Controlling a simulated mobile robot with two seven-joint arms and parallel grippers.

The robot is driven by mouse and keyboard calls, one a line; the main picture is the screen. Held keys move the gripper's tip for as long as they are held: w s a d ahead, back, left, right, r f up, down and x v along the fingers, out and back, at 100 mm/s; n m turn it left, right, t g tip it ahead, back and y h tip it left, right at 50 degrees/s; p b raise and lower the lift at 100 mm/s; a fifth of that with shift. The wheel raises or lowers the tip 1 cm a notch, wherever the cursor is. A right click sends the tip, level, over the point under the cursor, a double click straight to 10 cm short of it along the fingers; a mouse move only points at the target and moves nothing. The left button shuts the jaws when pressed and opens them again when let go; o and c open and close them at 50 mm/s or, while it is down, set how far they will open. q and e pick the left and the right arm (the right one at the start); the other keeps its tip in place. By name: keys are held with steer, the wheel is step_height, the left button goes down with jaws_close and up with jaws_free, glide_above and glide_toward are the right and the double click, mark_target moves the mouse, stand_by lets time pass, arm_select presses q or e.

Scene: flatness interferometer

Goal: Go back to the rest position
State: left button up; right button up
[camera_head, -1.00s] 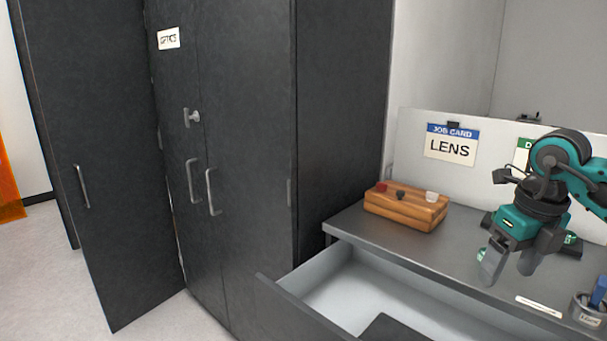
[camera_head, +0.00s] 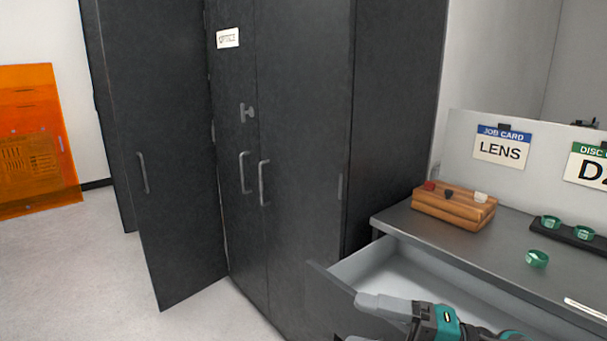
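My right gripper (camera_head: 355,319) is at the bottom of the view, in front of the open drawer (camera_head: 374,265). It points to the left. Its two grey fingers are apart with nothing between them, though the lower finger is partly cut off by the picture's edge. My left gripper is not in view.
The bench (camera_head: 440,232) holds a wooden block (camera_head: 452,213) with small knobs, a black holder (camera_head: 572,237) with green rings, and a loose green ring (camera_head: 537,258). A dark cabinet (camera_head: 300,150) has its left door (camera_head: 160,160) swung open. An orange panel (camera_head: 36,135) stands far left; floor there is clear.

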steer(key=d+f+m+t+h, duration=0.3)
steer(key=f+m+t+h, duration=0.35)
steer(key=m, duration=0.45)
steer(key=d+f+m+t+h, duration=0.3)
steer(key=f+m+t+h, duration=0.3)
steer(key=m, duration=0.6)
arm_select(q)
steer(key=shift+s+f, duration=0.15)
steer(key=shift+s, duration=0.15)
arm_select(e)
steer(key=s+d+f+m+g+h, duration=0.1)
steer(key=s+f+m+g+h, duration=0.2)
steer(key=s+f+m+g, duration=0.3)
steer(key=s+f+g, duration=0.1)
steer(key=s+f, duration=0.4)
steer(key=f, duration=0.3)
steer(key=shift+s+d+f+h, duration=0.2)
steer(key=shift+s+d+h, duration=0.1)
steer(key=shift+d+h, duration=0.1)
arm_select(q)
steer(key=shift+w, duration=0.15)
